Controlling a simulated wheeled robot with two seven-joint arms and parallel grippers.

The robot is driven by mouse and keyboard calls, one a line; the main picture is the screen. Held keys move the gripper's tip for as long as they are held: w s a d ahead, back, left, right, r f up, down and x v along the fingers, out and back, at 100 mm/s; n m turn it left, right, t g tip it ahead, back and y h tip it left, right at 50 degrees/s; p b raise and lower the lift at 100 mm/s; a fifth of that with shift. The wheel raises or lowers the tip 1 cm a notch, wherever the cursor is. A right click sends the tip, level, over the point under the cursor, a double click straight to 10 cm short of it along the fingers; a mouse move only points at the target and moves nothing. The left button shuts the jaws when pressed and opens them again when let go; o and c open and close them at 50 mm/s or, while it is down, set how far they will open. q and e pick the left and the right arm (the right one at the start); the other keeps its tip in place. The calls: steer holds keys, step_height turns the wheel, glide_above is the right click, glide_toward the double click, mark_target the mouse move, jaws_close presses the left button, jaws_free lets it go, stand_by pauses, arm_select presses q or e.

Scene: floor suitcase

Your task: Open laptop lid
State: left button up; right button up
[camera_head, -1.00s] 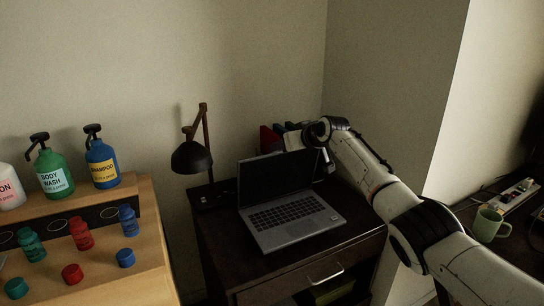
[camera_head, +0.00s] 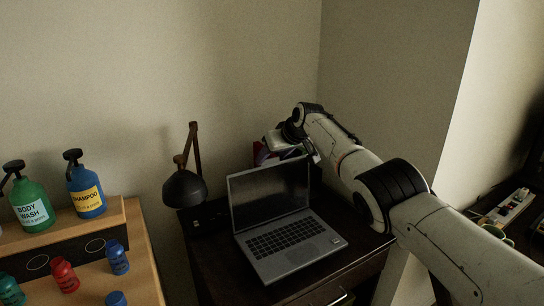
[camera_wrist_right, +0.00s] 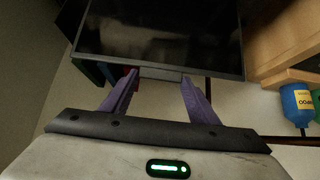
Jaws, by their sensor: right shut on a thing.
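The grey laptop (camera_head: 291,259) stands on the dark desk with its keyboard showing. Its lid (camera_head: 269,192) is raised, with the black screen facing me. My right gripper (camera_head: 312,151) is at the lid's upper right in the head view, and its arm comes in from the right. In the right wrist view the two purple fingers of my right gripper (camera_wrist_right: 158,76) reach the near edge of the dark lid (camera_wrist_right: 160,28) and are shut on it. The exact contact is hard to see. My left gripper is not in view.
A black desk lamp (camera_head: 185,188) stands just left of the laptop. Books (camera_head: 265,152) are behind the lid. A wooden shelf (camera_head: 140,262) with a green bottle (camera_head: 32,205), a blue bottle (camera_head: 86,192) and small coloured bottles is at left. A wall stands behind my right arm.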

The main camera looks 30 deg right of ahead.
steer(key=o, duration=1.5)
steer(key=shift+w+r, duration=0.1)
steer(key=shift+r, duration=0.25)
steer(key=shift+c, duration=0.2)
steer(key=shift+o, duration=0.2)
steer(key=shift+f, duration=0.15)
steer(key=b+v, duration=0.1)
steer(key=v, duration=0.9)
steer(key=shift+s+b, duration=0.25)
steer(key=shift+b, duration=0.15)
